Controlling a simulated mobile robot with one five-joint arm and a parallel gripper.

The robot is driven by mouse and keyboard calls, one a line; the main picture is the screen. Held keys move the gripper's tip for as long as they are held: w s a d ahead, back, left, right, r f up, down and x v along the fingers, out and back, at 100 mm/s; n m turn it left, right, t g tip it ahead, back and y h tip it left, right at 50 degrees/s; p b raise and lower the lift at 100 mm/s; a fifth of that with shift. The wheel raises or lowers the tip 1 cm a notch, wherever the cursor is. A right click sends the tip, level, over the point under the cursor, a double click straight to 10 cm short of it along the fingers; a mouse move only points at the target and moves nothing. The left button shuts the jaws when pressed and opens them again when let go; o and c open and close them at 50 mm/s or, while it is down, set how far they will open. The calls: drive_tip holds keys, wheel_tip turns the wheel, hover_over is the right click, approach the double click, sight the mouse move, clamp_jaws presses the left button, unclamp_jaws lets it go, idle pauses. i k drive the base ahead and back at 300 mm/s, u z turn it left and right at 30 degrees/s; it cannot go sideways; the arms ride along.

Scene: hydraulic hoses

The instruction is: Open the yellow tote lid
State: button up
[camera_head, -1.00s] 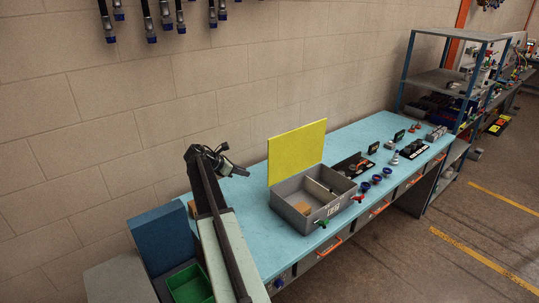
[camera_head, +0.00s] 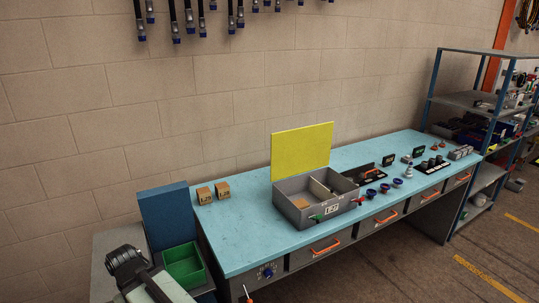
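The yellow lid (camera_head: 302,151) stands upright along the back edge of the grey tote (camera_head: 290,215). The tote is open at the top, and its inside shows a light divider and a tan piece in the left part. The tote sits on the light-blue bench. A dark part of my arm shows at the lower left, apart from the tote and lid. It seems to include my gripper (camera_head: 126,262), but the fingers cannot be made out. Nothing of mine touches the lid.
Fittings and black trays lie right of the tote. Bench space left of the tote is clear.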

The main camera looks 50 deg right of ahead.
sight(293, 153)
drive_tip(key=u, duration=2.5)
drive_tip(key=k, duration=1.95)
drive_tip(key=z, duration=2)
drive_tip(key=i, duration=1.05)
